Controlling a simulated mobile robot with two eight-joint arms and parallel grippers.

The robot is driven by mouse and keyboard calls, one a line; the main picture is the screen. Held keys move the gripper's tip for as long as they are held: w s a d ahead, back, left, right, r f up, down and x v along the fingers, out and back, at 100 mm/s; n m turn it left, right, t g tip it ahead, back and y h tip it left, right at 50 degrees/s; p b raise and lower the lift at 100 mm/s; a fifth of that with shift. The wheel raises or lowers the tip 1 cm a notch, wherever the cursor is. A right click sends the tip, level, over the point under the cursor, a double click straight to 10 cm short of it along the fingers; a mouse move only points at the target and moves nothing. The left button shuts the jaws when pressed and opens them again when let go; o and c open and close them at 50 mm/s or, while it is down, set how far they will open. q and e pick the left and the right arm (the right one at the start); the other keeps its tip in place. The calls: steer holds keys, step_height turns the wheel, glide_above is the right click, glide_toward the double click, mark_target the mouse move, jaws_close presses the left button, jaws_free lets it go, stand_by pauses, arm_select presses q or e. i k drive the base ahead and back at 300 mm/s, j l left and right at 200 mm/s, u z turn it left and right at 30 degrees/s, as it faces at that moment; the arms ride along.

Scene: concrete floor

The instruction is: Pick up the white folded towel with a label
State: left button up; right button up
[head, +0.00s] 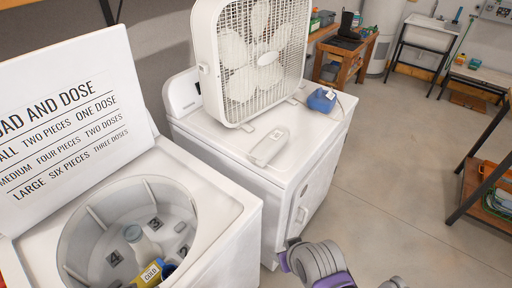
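A small white flat oblong piece (269,147) lies on top of the white dryer, in front of the box fan. It may be the folded towel, but I cannot make out a label on it. Part of one of my arms, grey and purple, shows at the bottom, right of centre, beside the dryer's lower front. It looks like my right arm; its fingers are not clear, so I cannot tell open from shut. No clear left gripper shows.
An open washer (225,208) stands at left; its drum holds a yellow item (150,274) marked COLD and dark numbered squares. A white box fan (255,55) and a blue item (322,100) stand on the dryer (318,140).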

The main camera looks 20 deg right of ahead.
mark_target(264, 152)
steer(key=l+u, duration=0.1)
steer(key=u, duration=0.85)
steer(key=l+u, duration=0.2)
steer(key=u, duration=0.25)
steer(key=l+u, duration=0.3)
steer(key=k+l+u, duration=0.15)
steer(key=u, duration=0.2)
steer(key=k+l+u, duration=0.15)
steer(key=l+u, duration=0.15)
steer(key=k+l+u, duration=0.6)
steer(key=k+l, duration=0.55)
steer(key=k, duration=0.15)
steer(key=k+l+u, duration=0.15)
steer(key=k+l, duration=0.65)
steer(key=k, duration=0.25)
steer(key=i, duration=0.35)
